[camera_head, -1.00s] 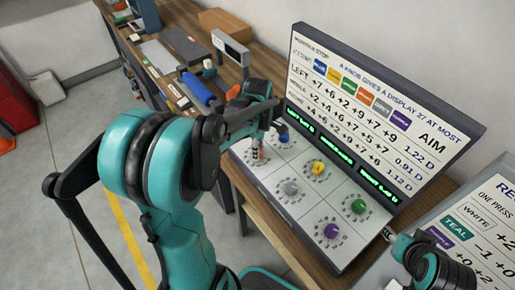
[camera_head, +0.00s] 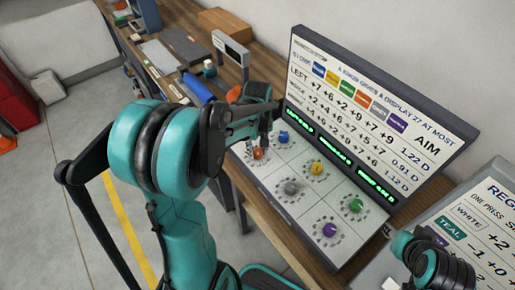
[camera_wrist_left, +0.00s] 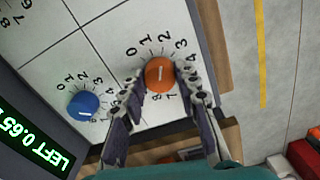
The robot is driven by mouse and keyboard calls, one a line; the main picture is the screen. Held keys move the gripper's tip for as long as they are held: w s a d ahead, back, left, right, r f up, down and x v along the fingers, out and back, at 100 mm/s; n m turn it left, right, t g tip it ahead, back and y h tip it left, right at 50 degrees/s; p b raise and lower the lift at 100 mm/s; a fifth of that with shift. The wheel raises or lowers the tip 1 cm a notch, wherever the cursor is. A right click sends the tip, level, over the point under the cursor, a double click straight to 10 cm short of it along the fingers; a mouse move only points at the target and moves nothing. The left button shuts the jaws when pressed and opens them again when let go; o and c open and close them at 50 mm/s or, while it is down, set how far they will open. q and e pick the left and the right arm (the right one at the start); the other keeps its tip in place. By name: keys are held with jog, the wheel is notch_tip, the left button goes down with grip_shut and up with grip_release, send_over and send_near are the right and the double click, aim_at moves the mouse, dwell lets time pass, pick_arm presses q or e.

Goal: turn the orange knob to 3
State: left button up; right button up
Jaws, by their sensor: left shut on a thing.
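The orange knob (camera_head: 258,153) sits at the panel's near left corner, and in the wrist view the orange knob (camera_wrist_left: 160,75) shows between my left fingers. My left gripper (camera_wrist_left: 162,79) is shut on it, one finger on each side. In the head view my left gripper (camera_head: 266,125) reaches down over the knob. Digits 0, 1, 2 and 3 show around the knob's upper side. A short pale mark is on its top, but which digit it points to is unclear. My right arm (camera_head: 430,262) is at the lower right; its fingers cannot be made out.
The blue knob (camera_wrist_left: 83,106) is beside the orange one. Grey (camera_head: 291,188), yellow (camera_head: 316,168), green (camera_head: 355,205) and purple (camera_head: 330,230) knobs share the panel. A green display (camera_wrist_left: 45,145) reads LEFT 0.65. An upright board (camera_head: 375,100) stands behind.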

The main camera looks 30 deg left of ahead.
aim_at(257, 151)
pick_arm(q)
jog(key=m, duration=0.6)
jog(key=shift+p, duration=0.35)
jog(key=shift+m, duration=0.4)
jog(key=o, duration=1.2)
jog(key=shift+c, duration=0.2)
notch_tip(257, 151, up, 12)
